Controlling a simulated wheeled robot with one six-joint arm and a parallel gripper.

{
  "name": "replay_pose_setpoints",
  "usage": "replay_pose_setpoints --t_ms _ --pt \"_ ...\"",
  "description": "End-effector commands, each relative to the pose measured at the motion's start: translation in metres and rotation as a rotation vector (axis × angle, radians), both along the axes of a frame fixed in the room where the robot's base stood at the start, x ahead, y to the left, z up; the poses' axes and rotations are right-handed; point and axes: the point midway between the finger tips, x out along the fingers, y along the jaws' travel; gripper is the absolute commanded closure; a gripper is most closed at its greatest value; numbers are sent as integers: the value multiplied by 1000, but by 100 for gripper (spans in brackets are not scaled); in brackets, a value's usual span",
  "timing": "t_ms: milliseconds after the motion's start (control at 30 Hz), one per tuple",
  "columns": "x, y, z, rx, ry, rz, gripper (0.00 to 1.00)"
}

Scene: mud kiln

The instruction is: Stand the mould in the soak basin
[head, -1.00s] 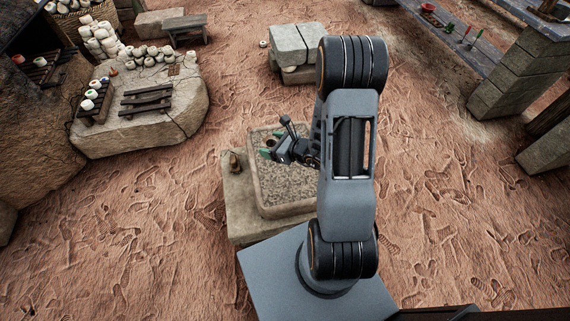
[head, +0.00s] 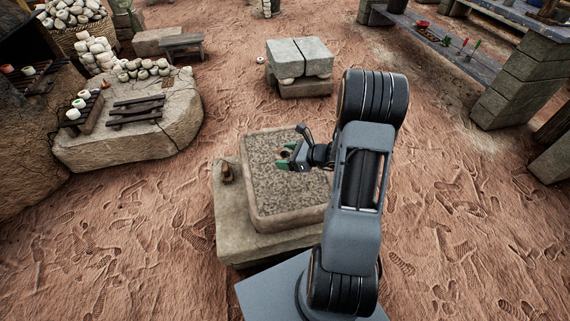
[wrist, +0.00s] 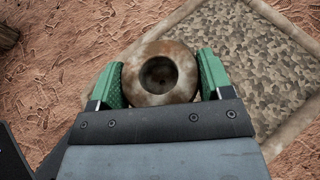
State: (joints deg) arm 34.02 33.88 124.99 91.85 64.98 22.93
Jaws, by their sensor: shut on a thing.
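My gripper (head: 284,157) is above the far part of the soak basin (head: 252,185), a square stone trough with a speckled, mottled inside. In the wrist view, its green fingers (wrist: 160,80) are shut on the mould (wrist: 160,72), a round, rusty-brown and cream piece with a dark hole in its middle. The mould is seen from above and looks upright. In the head view it is mostly hidden by the fingers. In the wrist view the basin's mottled inside (wrist: 250,65) lies to the right and its rim passes behind the mould. The exact height above the basin cannot be told.
The basin stands on a stone block (head: 228,215) with a small brown object (head: 227,171) on its left ledge. A stone slab stack (head: 300,62) stands behind. A boulder with dark racks (head: 135,110) is at left, a long bench (head: 450,45) at right. Sandy ground between is clear.

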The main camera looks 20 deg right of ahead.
Motion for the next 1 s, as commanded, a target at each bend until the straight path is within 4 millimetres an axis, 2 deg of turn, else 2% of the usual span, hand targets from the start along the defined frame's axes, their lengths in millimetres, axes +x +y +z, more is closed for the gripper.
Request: replay_pose_setpoints --t_ms 33,100,300,667,900,1000 --pt "12 -4 -9 0 0 1 57" --pt "23 -8 -23 1 1 1 57" --pt "43 -17 -47 1 0 0 57" --pt "55 -21 -62 1 0 0 57" --pt "59 -23 -94 2 1 -1 57" --pt "59 -23 -97 0 -1 -1 57"
